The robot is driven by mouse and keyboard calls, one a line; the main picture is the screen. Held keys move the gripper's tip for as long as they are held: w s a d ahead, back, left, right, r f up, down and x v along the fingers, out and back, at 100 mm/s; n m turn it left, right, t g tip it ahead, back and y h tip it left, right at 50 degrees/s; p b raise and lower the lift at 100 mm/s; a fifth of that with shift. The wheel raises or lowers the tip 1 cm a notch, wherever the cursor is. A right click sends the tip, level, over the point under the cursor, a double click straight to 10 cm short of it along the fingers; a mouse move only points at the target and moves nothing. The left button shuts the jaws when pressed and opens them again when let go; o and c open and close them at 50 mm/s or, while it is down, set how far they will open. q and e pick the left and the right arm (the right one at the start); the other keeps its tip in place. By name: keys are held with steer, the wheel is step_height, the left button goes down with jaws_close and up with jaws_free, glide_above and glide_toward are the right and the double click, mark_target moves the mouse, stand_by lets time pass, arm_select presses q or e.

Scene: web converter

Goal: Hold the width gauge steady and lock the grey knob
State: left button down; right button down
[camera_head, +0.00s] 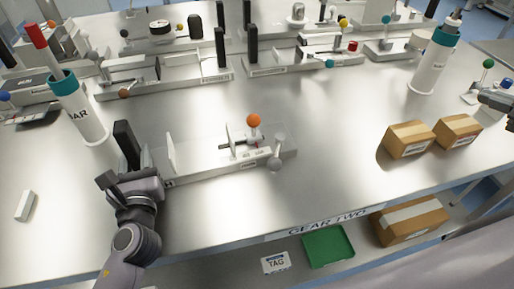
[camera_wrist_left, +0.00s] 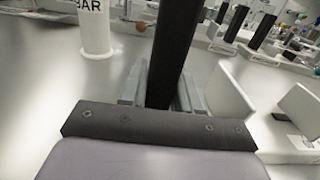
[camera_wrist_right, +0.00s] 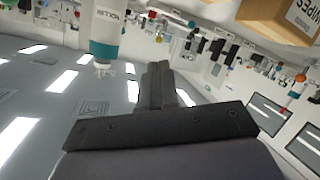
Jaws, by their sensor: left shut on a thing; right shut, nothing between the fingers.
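The width gauge (camera_head: 220,163) is a long metal fixture in the middle of the table. It has a black upright post (camera_head: 126,141) at its left end, a pale upright plate (camera_head: 171,152), an orange ball (camera_head: 253,120) and a grey knob (camera_head: 279,141) at its right end. My left gripper (camera_head: 138,178) is shut on the black post, which stands between its fingers in the left wrist view (camera_wrist_left: 160,92). My right gripper (camera_head: 497,99) is at the far right edge, away from the gauge, and is shut and empty in the right wrist view (camera_wrist_right: 157,85).
Two cardboard boxes (camera_head: 409,140) stand right of the gauge. White cylinders with teal bands stand at left (camera_head: 83,115) and right (camera_head: 429,70). Similar fixtures (camera_head: 165,78) line the back. A small white block (camera_head: 25,205) lies front left. A green tray (camera_head: 328,247) sits on the lower shelf.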

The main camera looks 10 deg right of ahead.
steer(key=w+a+r+n+t+y, duration=0.1)
steer(key=w+a+r+n+y, duration=0.2)
steer(key=w+a+r, duration=0.15)
steer(key=m+g, duration=1.9)
steer(key=m, duration=1.7)
glide_toward(276, 154)
steer(key=w+d+f, duration=0.1)
steer(key=w+f, duration=0.2)
steer(key=w, duration=0.1)
steer(key=a+r+n+h, duration=0.2)
steer(key=n+h, duration=0.1)
steer(key=a+r+n+t+h, duration=0.1)
steer(key=a+n+h, duration=0.2)
steer(key=n, duration=0.1)
steer(key=a+r+n+h, duration=0.2)
steer(key=a+n+h, duration=0.1)
steer(key=h, duration=0.1)
steer(key=shift+w+a+r+n, duration=0.15)
steer(key=shift+a+r+n, duration=0.1)
steer(key=shift+r+n, duration=0.05)
steer(key=s+a+n+h, duration=0.2)
steer(key=s+a+n, duration=0.1)
steer(key=s+a, duration=0.2)
steer(key=shift+s+a+f+t, duration=0.15)
steer(key=shift+a+f+t, duration=0.2)
steer(key=shift+a, duration=0.5)
steer(key=x, duration=1)
steer(key=shift+d, duration=0.1)
